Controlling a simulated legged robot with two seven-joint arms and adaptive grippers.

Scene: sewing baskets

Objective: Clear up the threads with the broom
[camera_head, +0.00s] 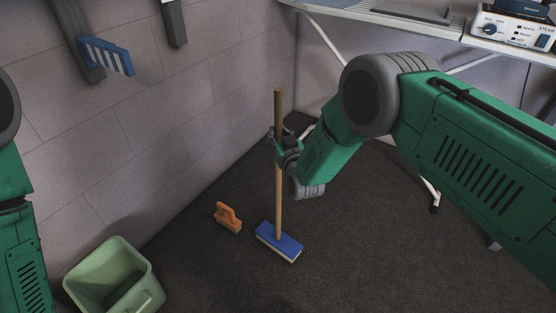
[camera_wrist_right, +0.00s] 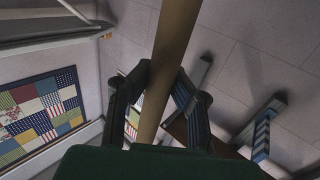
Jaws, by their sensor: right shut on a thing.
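The broom has a long wooden handle (camera_head: 279,120) and a blue head (camera_head: 279,241) with pale bristles. It stands upright, its head on or just above the dark floor. My right gripper (camera_head: 279,142) is shut on the upper part of the handle. In the right wrist view, the two dark fingers (camera_wrist_right: 158,92) close around the handle (camera_wrist_right: 172,40). My left gripper is out of the picture; only part of my left arm shows at the left edge. I can make out no threads on the floor.
An orange hand brush (camera_head: 228,217) lies on the floor left of the broom head. A green bin (camera_head: 112,275) stands at the lower left by the wall. An ironing board (camera_head: 400,22) with a steam unit (camera_head: 512,28) is at the upper right. The floor in front is clear.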

